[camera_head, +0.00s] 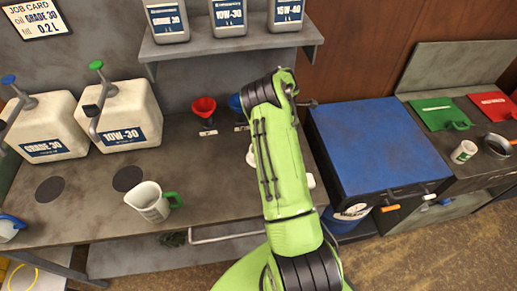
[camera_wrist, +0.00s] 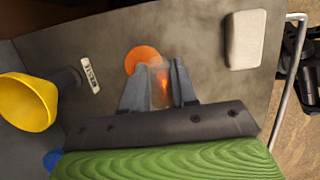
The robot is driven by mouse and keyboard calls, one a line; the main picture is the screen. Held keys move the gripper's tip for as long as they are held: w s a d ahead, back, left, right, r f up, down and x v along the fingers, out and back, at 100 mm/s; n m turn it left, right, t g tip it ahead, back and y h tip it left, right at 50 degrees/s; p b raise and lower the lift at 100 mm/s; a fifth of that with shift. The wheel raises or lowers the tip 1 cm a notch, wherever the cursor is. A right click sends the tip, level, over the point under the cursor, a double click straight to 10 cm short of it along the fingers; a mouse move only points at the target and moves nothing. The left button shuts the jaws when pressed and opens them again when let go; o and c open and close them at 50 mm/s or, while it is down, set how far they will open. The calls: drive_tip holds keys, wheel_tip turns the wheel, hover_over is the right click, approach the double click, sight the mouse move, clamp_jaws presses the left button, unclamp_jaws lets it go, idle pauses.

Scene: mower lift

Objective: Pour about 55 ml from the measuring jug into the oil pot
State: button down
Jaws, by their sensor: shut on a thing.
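A pale jug with a green handle and printed marks (camera_head: 150,203), which looks like the measuring jug, stands upright on the left part of the bench. My gripper shows in the wrist view (camera_wrist: 158,78), its grey fingers closed on a small see-through, orange-tinted thing (camera_wrist: 161,92) above the bench. I cannot tell what this thing is. An orange disc (camera_wrist: 143,57) lies just beyond the fingertips. In the head view my green arm hides the gripper. At the far right stand a small pale cup (camera_head: 463,152) and a dark round pot (camera_head: 497,146); I cannot tell which is the oil pot.
Two large canisters, GRADE 30 (camera_head: 48,128) and 10W-30 (camera_head: 122,118), stand at the left. A red funnel (camera_head: 203,107) is behind. A yellow funnel (camera_wrist: 28,102) and pale block (camera_wrist: 245,40) flank my gripper. A blue-topped cabinet (camera_head: 375,145) stands right.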

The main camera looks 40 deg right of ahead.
drive_tip(key=shift+w+a+r+g+h+p, duration=0.15)
drive_tip(key=shift+a+r+h+p, duration=0.05)
drive_tip(key=shift+r+h+p, duration=0.2)
drive_tip(key=shift+w+a+r+g+h+p, duration=0.1)
drive_tip(key=shift+a+r+g+h+p, duration=0.15)
drive_tip(key=shift+r, duration=0.25)
drive_tip(key=shift+a+r+h, duration=0.1)
drive_tip(key=shift+h, duration=0.15)
drive_tip(key=shift+a, duration=0.1)
drive_tip(key=shift+w+a+g+h+b, duration=0.15)
drive_tip(key=shift+g+h+b, duration=0.15)
drive_tip(key=shift+h, duration=0.4)
drive_tip(key=shift+w+a+r+h, duration=0.1)
drive_tip(key=shift+a+r+h, duration=0.15)
drive_tip(key=shift+r+h, duration=0.15)
drive_tip(key=shift+w+a+r+g+h, duration=0.1)
drive_tip(key=shift+a+r+g+h, duration=0.05)
drive_tip(key=shift+r+g+h, duration=0.2)
drive_tip(key=shift+w+a+f+g+h, duration=0.15)
drive_tip(key=shift+a+f+g+h, duration=0.1)
drive_tip(key=shift+a+h, duration=0.1)
drive_tip(key=shift+w+a+h+b, duration=0.1)
drive_tip(key=shift+a+h+b, duration=0.15)
drive_tip(key=shift+b, duration=0.3)
drive_tip(key=shift+w+a+r+g+h, duration=0.25)
drive_tip(key=shift+a+r+g+h, duration=0.2)
drive_tip(key=shift+h, duration=0.2)
drive_tip(key=shift+w+a+r+g+h, duration=0.25)
drive_tip(key=shift+a+r+h, duration=0.1)
drive_tip(key=shift+a+h, duration=0.2)
